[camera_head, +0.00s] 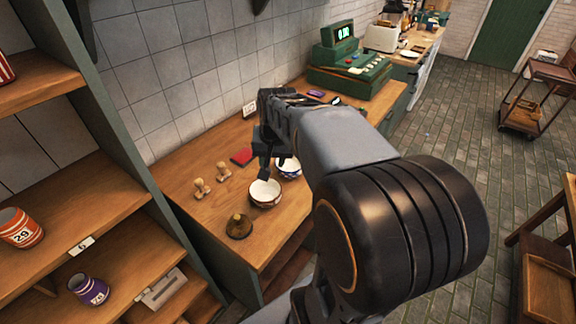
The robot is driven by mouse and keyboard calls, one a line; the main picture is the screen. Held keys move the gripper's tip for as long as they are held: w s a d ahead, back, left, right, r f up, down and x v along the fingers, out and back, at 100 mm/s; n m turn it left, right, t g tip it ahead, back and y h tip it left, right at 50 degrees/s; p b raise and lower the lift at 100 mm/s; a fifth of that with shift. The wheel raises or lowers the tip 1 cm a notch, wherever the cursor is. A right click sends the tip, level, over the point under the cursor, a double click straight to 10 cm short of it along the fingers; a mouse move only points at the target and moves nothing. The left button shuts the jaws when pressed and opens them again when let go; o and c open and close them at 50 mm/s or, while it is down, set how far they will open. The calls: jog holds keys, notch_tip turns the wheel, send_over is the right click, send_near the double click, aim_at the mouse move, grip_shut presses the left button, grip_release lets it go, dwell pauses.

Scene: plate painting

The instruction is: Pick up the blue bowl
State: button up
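A white bowl with blue on its outside (289,170) stands on the wooden counter (185,187), partly hidden behind my arm. A second bowl, white inside with a reddish-brown outside (265,194), stands just in front of it to the left. My gripper (265,174) points down by these two bowls. A dark finger appears over or just behind the rim of the reddish-brown bowl; I cannot tell whether it touches. The rest of the gripper is hidden by my arm, so its opening does not show.
Two wooden stamps (211,180), a red item (241,157) and a round brown object (239,226) sit near the bowls. A green cash register (345,65) stands farther back. Shelves with cups (20,228) rise at left. The floor at right has open room.

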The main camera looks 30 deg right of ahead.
jog(key=w+d+f+m, duration=0.2)
jog(key=w+d+m, duration=0.15)
jog(key=d, duration=0.45)
jog(key=m+g+y+p, duration=0.1)
jog(key=m+p, duration=0.1)
jog(key=m, duration=0.2)
send_over(291, 169)
jog(key=s, duration=0.6)
notch_tip(291, 169, down, 11)
jog(key=shift+n, duration=0.25)
jog(key=shift+w+d+f+p, duration=0.15)
jog(key=shift+f+p, duration=0.3)
jog(key=shift+f, duration=1)
jog(key=shift+w+d+f+p, duration=0.1)
jog(key=shift+f+p, duration=0.3)
jog(key=shift+f, duration=1.05)
grip_shut()
